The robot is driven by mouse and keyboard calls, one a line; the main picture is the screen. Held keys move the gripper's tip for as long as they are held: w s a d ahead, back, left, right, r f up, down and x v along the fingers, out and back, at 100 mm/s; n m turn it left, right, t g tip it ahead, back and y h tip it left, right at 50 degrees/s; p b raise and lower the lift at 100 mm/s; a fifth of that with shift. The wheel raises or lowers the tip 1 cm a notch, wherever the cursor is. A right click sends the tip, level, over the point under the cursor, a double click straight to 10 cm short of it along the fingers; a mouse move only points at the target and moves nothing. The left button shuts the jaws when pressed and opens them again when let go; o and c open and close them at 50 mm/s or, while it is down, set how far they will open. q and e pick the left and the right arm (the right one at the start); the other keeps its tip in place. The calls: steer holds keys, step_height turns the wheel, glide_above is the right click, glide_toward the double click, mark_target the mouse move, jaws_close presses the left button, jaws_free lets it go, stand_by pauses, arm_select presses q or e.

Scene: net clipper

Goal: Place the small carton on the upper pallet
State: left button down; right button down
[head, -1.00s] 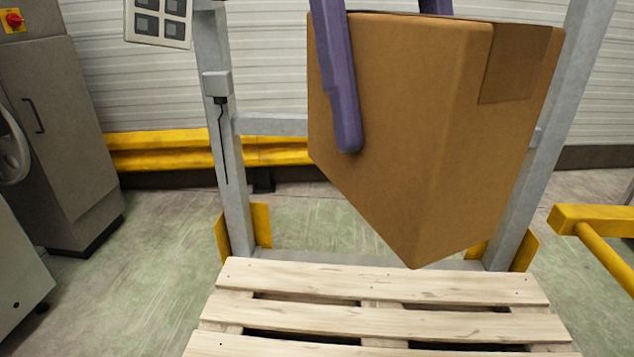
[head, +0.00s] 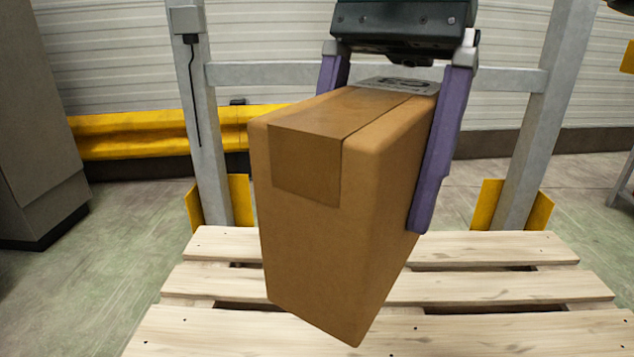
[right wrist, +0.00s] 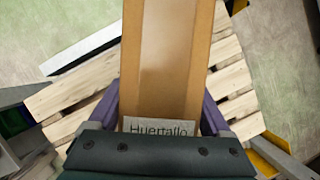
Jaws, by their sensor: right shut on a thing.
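The small carton (head: 310,235) is a brown taped box with a white label on its top. My right gripper (head: 378,150) is shut on it, with purple fingers on two opposite sides near the top. In the head view the carton hangs tilted in front of and over the pale wooden slatted pallet (head: 500,287); I cannot tell how wide the gap beneath it is. In the right wrist view the carton (right wrist: 165,60) lies between the fingers, with the pallet (right wrist: 65,97) showing on both sides. Only one pallet is visible. My left gripper is not in view.
A grey metal frame (head: 545,110) with yellow feet (head: 515,205) stands right behind the pallet. A yellow barrier rail (head: 130,137) runs along the back wall. A grey cabinet (head: 40,130) stands at the left. Green floor (head: 130,255) lies open left of the pallet.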

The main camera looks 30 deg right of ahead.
steer(key=d+f+m+t+b, duration=0.1)
steer(key=f+m+b, duration=0.3)
steer(key=f+b, duration=0.7)
steer(key=d+f+m+t+b, duration=0.1)
steer(key=f+m+b, duration=0.3)
steer(key=f+b, duration=0.7)
steer(key=d+f+m+t+b, duration=0.1)
steer(key=f+m+b, duration=0.3)
steer(key=f+b, duration=0.8)
step_height(320, 180, down, 10)
steer(key=shift+s+r+t, duration=0.1)
steer(key=shift+r+t, duration=0.05)
steer(key=shift+t, duration=0.65)
steer(key=shift+r, duration=0.1)
jaws_free()
steer(key=shift+f, duration=0.2)
steer(key=p+v, duration=0.6)
steer(key=v, duration=0.6)
